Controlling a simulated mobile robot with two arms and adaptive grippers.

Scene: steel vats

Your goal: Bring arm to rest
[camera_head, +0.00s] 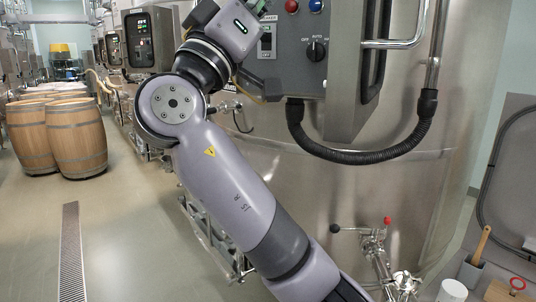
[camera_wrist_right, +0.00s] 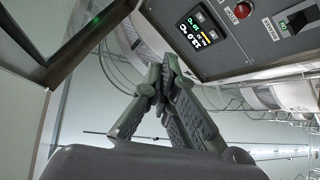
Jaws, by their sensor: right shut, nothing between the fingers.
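My right arm reaches up across the middle of the head view, its wrist raised in front of the grey control panel (camera_head: 290,65) on the steel vat. Its fingers are not visible in the head view. In the right wrist view my right gripper (camera_wrist_right: 160,82) is shut, its fingertips together with nothing between them. The panel (camera_wrist_right: 262,40) shows behind and above the fingertips in that view, with a lit display (camera_wrist_right: 203,33) and a red button (camera_wrist_right: 243,10). I cannot tell whether the fingertips touch the panel. My left gripper is not in view.
The large steel vat (camera_head: 430,190) fills the right side. A black hose (camera_head: 365,157) loops below the panel. Wooden barrels (camera_head: 75,135) stand at the left. The floor (camera_head: 125,235) between is clear, with a drain grate (camera_head: 70,250).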

